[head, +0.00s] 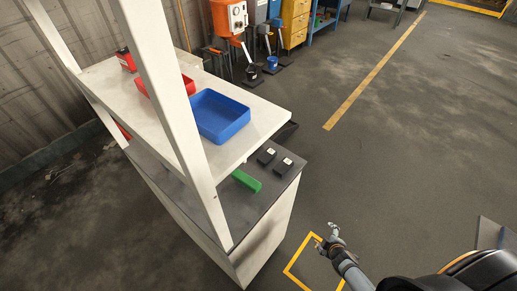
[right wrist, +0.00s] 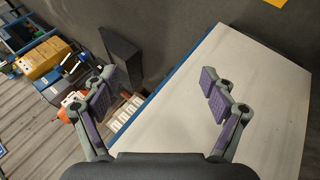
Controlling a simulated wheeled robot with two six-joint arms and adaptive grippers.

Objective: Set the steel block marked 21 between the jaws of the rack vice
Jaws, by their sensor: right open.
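Two small dark blocks with white labels, one (head: 266,155) farther back and one (head: 284,165) nearer the edge, sit on the rack's lower dark surface. Their labels are too small to read, so I cannot tell which is 21. A green piece (head: 246,180) lies beside them, partly hidden under the upper shelf; I cannot tell whether it is part of the vice. No vice jaws show clearly. My right gripper (head: 330,238) is in front of the rack, over the floor, apart from the blocks. In the right wrist view it (right wrist: 160,92) is open and empty. My left gripper is not in view.
The rack's upper shelf (head: 262,113) overhangs the lower surface and holds a blue tray (head: 219,116) and red containers. A white post (head: 172,100) stands at the front. A pale panel (right wrist: 215,120) fills much of the right wrist view.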

